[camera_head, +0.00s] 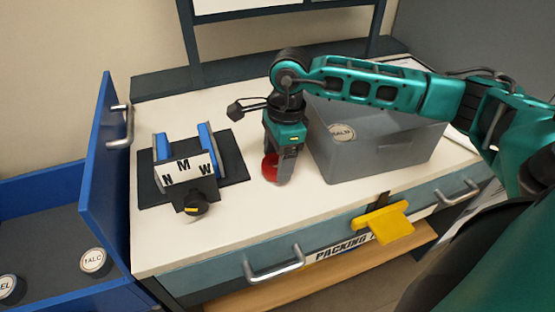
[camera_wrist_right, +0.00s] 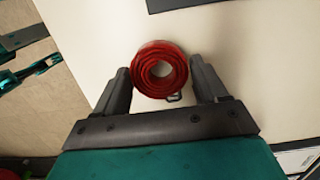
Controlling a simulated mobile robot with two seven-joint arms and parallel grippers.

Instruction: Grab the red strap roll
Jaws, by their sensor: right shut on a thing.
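The red strap roll (camera_wrist_right: 143,68) sits between the two fingers of my right gripper (camera_wrist_right: 161,85) in the right wrist view. In the head view the red strap roll (camera_head: 270,168) shows partly, at the fingertips of my right gripper (camera_head: 279,175), over the white bench top. The gripper points down and is shut on the roll. Whether the roll touches the bench top cannot be told.
A grey bin (camera_head: 375,160) stands right beside my right gripper. A black fixture with blue-and-white blocks (camera_head: 185,168) stands to the left. A yellow piece (camera_head: 384,222) hangs at the bench's front edge. A blue drawer unit (camera_head: 95,170) with round labelled items is at far left.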

